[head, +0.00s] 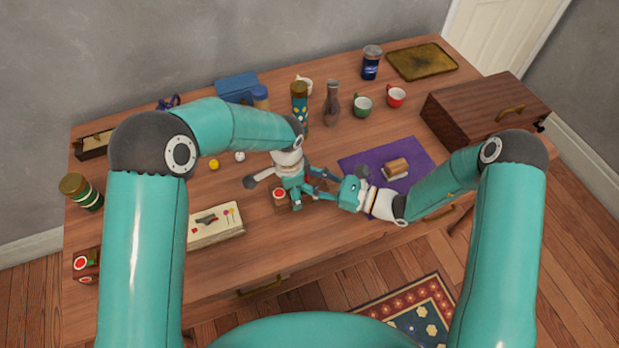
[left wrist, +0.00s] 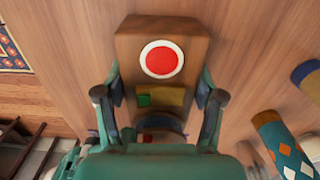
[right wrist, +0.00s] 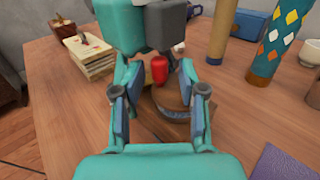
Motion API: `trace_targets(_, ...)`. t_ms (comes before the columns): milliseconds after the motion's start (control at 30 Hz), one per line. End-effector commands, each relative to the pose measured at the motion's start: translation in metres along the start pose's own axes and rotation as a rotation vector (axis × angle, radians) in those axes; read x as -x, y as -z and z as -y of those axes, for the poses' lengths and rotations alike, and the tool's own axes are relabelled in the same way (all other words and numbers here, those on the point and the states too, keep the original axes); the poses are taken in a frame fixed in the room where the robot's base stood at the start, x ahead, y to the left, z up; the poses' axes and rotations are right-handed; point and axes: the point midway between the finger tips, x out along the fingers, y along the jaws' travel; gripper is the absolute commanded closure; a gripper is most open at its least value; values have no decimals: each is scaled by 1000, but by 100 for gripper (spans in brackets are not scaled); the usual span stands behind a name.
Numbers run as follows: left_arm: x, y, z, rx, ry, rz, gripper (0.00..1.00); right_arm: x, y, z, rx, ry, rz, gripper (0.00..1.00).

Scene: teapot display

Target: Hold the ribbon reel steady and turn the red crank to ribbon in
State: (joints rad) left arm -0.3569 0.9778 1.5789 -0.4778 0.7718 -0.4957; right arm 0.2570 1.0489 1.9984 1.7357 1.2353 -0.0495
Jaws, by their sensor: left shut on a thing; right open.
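The ribbon reel (head: 279,198) is a small wooden block near the table's front middle. In the left wrist view the reel (left wrist: 190,38) shows a red disc with a white rim, a green patch and a dark curved band. My left gripper (head: 295,198) is shut on the reel from above, a finger on each side (left wrist: 159,96). My right gripper (head: 328,188) is open at the reel's right. In the right wrist view the red crank knob (right wrist: 159,70) stands upright ahead of and between its open fingers (right wrist: 157,91), with no clear contact. The left gripper partly hides the reel.
A purple mat (head: 358,160) with a small wooden block lies to the right. A pale book stack (head: 215,228) lies to the left. A patterned canister (head: 299,100), a bottle (head: 332,105) and cups stand behind. A dark wooden chest (head: 470,110) fills the right end.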

Motion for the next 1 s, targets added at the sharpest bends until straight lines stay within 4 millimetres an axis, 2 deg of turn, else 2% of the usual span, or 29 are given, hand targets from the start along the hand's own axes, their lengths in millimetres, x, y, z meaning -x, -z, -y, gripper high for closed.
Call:
trace_targets(500,0,0,1,1,1,-1,83,67,1,2,2,4,0,58)
trace_targets(667,0,0,1,1,1,-1,83,75,1,1,0,2,1,58)
trace_targets(1000,0,0,1,1,1,-1,83,75,1,1,1,1,1,58)
